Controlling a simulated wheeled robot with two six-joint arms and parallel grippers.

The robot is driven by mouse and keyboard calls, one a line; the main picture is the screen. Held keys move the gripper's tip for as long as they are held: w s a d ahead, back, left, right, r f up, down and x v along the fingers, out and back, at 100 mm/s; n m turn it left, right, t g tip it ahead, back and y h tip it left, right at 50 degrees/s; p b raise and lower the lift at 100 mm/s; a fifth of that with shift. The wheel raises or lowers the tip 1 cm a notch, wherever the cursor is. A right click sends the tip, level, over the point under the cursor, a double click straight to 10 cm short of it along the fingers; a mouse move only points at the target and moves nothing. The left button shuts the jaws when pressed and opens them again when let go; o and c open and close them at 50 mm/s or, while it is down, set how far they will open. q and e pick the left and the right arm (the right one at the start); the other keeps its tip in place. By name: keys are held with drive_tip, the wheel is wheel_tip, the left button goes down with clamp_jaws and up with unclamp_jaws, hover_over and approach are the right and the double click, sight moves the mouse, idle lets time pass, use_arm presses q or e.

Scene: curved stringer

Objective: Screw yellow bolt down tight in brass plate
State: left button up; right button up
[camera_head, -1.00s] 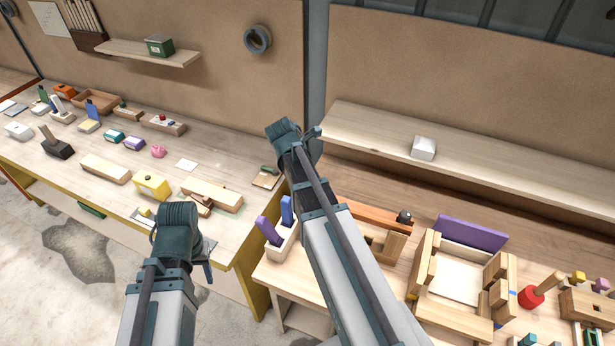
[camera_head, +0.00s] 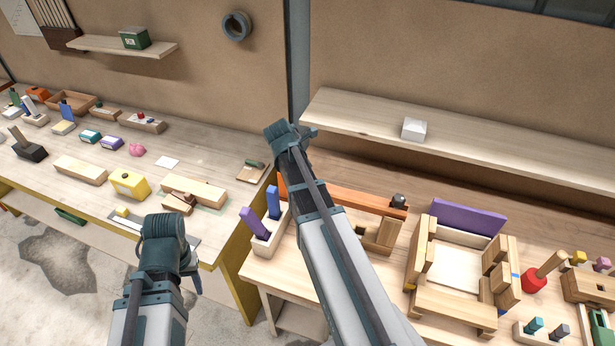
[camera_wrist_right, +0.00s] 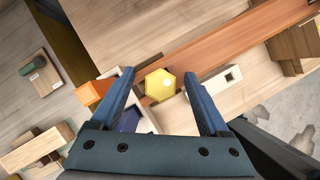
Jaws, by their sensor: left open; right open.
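The yellow bolt (camera_wrist_right: 160,85) shows its hexagonal head in the right wrist view, at the edge of a long red-brown board (camera_wrist_right: 225,48). My right gripper (camera_wrist_right: 158,82) is open, with one blue finger on each side of the head and a gap on both sides. How far above the head the fingertips are is hard to tell. I cannot make out the brass plate in either view. In the head view my right arm covers the bolt. My left gripper (camera_head: 190,283) is low in front of the left bench, largely hidden by its own wrist, away from the bolt.
An orange block (camera_wrist_right: 91,92) and a pale block with a dark hole (camera_wrist_right: 228,80) flank the bolt. A holder with purple and blue pieces (camera_head: 268,240) stands left of my right arm. A wooden frame (camera_head: 455,300) stands to its right. The upper shelf is mostly clear.

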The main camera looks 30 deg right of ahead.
clamp_jaws()
drive_tip(key=shift+w+m+g, duration=0.15)
drive_tip(key=shift+m+g, duration=0.25)
drive_tip(key=shift+m, duration=0.4)
drive_tip(key=m+g, duration=0.1)
drive_tip(key=m, duration=0.3)
drive_tip(key=shift+f+g, duration=0.2)
drive_tip(key=shift+g, duration=0.2)
drive_tip(key=shift+s+a+m+g+y, duration=0.1)
drive_tip(key=shift+m+g+y, duration=0.1)
drive_tip(key=shift+m, duration=0.45)
drive_tip(key=shift+s+a+m+g+y, duration=0.1)
drive_tip(key=shift+m+y, duration=0.1)
drive_tip(key=shift+m, duration=0.45)
drive_tip(key=shift+f+b, duration=0.1)
drive_tip(key=shift+b, duration=0.2)
